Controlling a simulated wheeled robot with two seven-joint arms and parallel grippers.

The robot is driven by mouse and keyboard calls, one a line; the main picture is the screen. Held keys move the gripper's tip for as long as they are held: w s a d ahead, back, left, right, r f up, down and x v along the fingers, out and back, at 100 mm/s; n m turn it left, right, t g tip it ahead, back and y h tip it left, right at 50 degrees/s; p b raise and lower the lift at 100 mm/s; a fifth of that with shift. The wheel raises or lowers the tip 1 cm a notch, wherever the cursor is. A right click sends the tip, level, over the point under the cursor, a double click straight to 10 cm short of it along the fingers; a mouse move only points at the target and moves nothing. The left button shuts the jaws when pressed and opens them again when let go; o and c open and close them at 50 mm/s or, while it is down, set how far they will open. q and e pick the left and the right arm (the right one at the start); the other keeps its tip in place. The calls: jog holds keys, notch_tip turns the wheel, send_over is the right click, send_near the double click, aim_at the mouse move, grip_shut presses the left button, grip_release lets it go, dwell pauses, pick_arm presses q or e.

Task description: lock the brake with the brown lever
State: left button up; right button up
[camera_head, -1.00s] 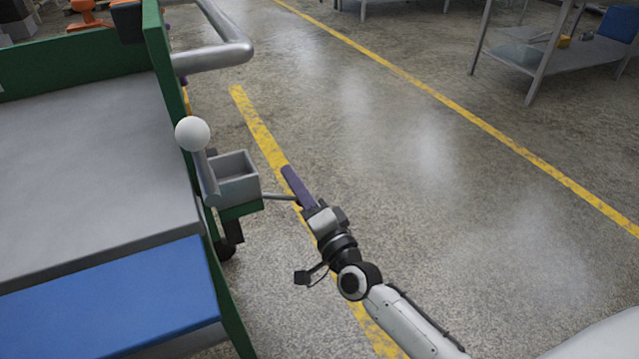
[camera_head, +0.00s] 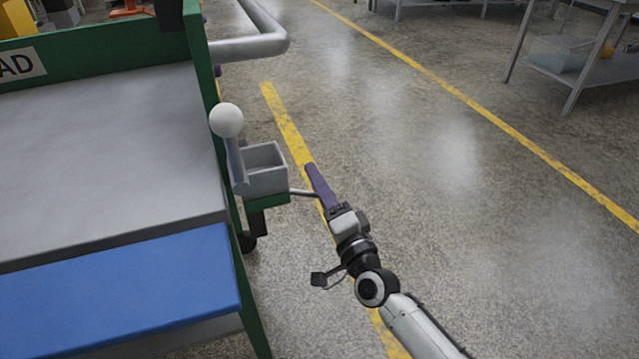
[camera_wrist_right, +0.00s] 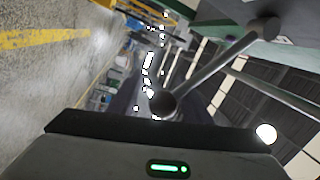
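A thin grey rod lever (camera_head: 302,192) sticks out to the right from under a grey box on the cart's side; its colour does not read clearly as brown. In the right wrist view the lever (camera_wrist_right: 215,62) runs from upper right to a round dark end near the image middle. My right gripper (camera_head: 312,172) has a long purple finger across the lever's outer end, which it hides in the head view. Whether it grips the lever cannot be told. A second grey lever (camera_head: 235,160) with a white ball knob stands upright beside the box. My left gripper is out of view.
The cart has a green frame (camera_head: 205,70), a grey deck (camera_head: 100,150) and a blue front panel (camera_head: 120,285). The grey open box (camera_head: 265,170) is by the levers. A grey tube handle (camera_head: 265,45) juts out behind. Floor to the right is clear up to metal tables (camera_head: 575,70).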

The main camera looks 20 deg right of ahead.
jog(key=p+v, duration=0.1)
jog(key=v, duration=0.9)
jog(key=shift+s+p, duration=0.15)
jog(key=shift+p, duration=0.25)
